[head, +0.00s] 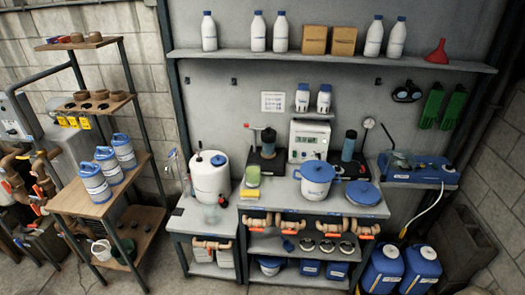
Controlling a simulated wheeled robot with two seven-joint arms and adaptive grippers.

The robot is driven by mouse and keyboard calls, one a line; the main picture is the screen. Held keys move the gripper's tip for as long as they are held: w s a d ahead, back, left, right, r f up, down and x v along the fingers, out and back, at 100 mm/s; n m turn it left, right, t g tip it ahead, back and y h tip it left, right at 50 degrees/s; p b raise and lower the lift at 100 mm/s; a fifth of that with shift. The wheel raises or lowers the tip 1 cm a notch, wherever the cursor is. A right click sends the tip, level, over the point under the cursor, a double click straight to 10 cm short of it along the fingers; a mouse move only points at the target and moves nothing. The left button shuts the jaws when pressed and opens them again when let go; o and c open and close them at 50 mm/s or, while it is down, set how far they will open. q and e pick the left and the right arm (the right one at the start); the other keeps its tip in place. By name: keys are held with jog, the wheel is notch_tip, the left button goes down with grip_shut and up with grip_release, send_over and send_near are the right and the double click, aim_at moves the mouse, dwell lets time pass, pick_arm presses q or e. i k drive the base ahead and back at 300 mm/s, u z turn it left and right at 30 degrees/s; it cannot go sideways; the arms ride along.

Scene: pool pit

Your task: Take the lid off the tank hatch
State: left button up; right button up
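A white round tank (209,182) stands upright on the left part of the bench. A white pot-like vessel with a blue top (317,170) stands further right on the bench. A separate blue round lid-like disc (363,193) lies flat to the right of that vessel. Neither of my grippers is in view.
A shelf rack (90,200) with blue-white containers stands left. Blue canisters (382,268) stand on the floor at right. A wall shelf (340,60) holds bottles, boxes and a red funnel (437,52).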

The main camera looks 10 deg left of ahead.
aim_at(218, 160)
jog(key=z, duration=0.15)
jog(key=i, duration=0.8)
jog(key=u, duration=0.5)
jog(key=i, duration=0.7)
jog(key=u, duration=0.8)
